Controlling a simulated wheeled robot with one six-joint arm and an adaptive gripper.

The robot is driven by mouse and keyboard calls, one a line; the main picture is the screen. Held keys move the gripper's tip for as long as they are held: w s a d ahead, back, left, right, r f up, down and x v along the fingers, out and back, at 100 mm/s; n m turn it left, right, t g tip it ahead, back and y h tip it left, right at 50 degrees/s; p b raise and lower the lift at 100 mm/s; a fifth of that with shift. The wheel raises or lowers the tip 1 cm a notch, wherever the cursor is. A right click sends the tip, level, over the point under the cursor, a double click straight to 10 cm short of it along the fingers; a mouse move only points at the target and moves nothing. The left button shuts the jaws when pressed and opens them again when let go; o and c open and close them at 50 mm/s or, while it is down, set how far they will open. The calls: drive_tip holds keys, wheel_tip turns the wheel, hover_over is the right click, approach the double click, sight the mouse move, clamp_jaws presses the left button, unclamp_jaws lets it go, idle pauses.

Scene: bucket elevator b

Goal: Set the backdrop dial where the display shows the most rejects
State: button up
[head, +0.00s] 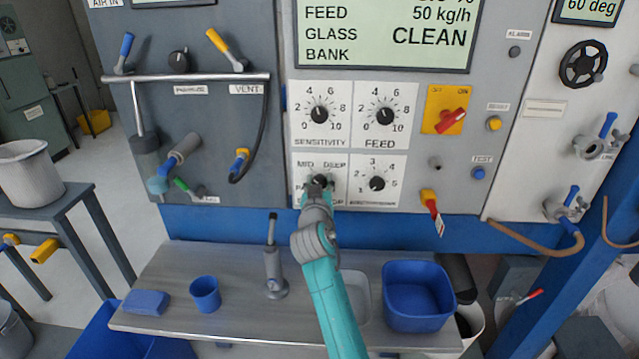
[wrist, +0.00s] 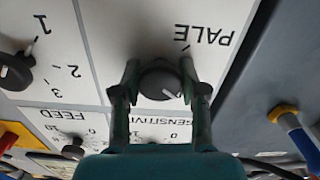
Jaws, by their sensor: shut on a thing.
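The lower-left dial (head: 320,180) is a small black knob on a white plate marked MID and DEEP, with lower words partly hidden by my arm. My gripper (head: 319,190) reaches up to it. In the wrist view my gripper (wrist: 160,88) is closed with one finger on each side of the dial (wrist: 158,78). A white pointer line on the knob slants toward the lower right there; PALE is printed upside down above right. The display (head: 385,35) reads FEED 50 kg/h, GLASS CLEAN and BANK; its top line is cut off and no reject count is readable.
The SENSITIVITY dial (head: 319,114) and FEED dial (head: 384,116) sit above. A numbered dial (head: 377,183) is close on the right. A red switch (head: 451,121) is farther right. A bench (head: 240,314) with a blue cup (head: 205,294) and blue tub (head: 417,295) stands below.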

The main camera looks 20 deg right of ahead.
drive_tip(key=shift+m, duration=0.5)
drive_tip(key=o, duration=1.2)
drive_tip(key=shift+c, duration=0.2)
drive_tip(key=v, duration=1.2)
drive_tip(key=shift+f, duration=0.1)
